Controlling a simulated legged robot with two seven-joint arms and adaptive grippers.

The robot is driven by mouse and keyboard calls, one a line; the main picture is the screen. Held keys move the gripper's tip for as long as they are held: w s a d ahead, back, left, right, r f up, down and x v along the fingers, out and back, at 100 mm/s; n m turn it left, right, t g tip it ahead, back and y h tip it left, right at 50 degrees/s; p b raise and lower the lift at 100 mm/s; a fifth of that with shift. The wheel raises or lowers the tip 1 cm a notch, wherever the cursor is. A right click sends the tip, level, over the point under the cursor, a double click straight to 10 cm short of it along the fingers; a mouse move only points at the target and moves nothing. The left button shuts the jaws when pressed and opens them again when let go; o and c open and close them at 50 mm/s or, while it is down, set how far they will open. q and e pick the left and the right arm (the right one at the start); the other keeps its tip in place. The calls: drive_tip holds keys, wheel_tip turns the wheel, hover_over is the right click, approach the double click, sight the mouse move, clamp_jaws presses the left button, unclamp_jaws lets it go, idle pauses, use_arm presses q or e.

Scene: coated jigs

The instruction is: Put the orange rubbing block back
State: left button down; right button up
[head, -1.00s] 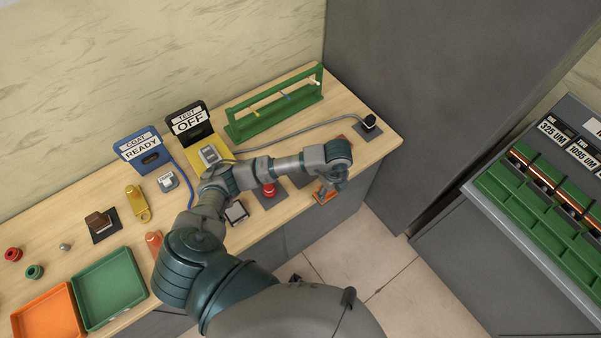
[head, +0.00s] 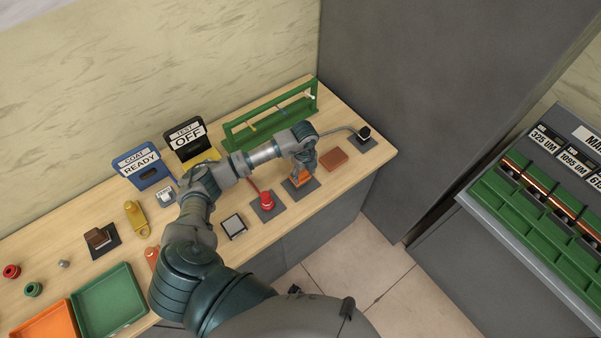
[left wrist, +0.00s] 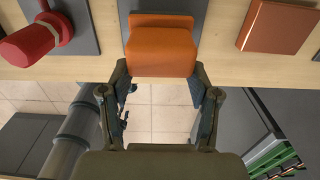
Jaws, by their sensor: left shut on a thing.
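The orange rubbing block (head: 299,178) is between the fingers of my left gripper (head: 302,171). In the left wrist view, the block (left wrist: 161,50) sits at the tips of my left gripper (left wrist: 160,70), which is shut on it. A dark square pad (head: 309,187) lies under and around the block in the head view. The pad (left wrist: 185,6) also shows beyond the block in the left wrist view. I cannot tell whether the block touches the pad. My right gripper is not in view.
A red knob-shaped piece (head: 266,200) on a dark pad stands to the left. A flat reddish-brown block (head: 334,159) lies to the right. A green rack (head: 262,127) stands behind. The bench's front edge is close to the pad.

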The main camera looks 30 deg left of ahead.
sight(301, 174)
use_arm(q)
drive_tip(key=shift+w+a, duration=0.4)
drive_tip(key=shift+a, duration=0.35)
wheel_tip(301, 174, down, 2)
drive_tip(key=shift+f+p, duration=0.15)
drive_tip(key=shift+p, duration=0.5)
drive_tip(key=shift+w+f, duration=0.1)
drive_tip(key=shift+f, duration=0.35)
drive_tip(key=shift+c, duration=1.2)
unclamp_jaws()
drive_tip(key=shift+a, duration=0.1)
drive_tip(key=shift+f, duration=0.1)
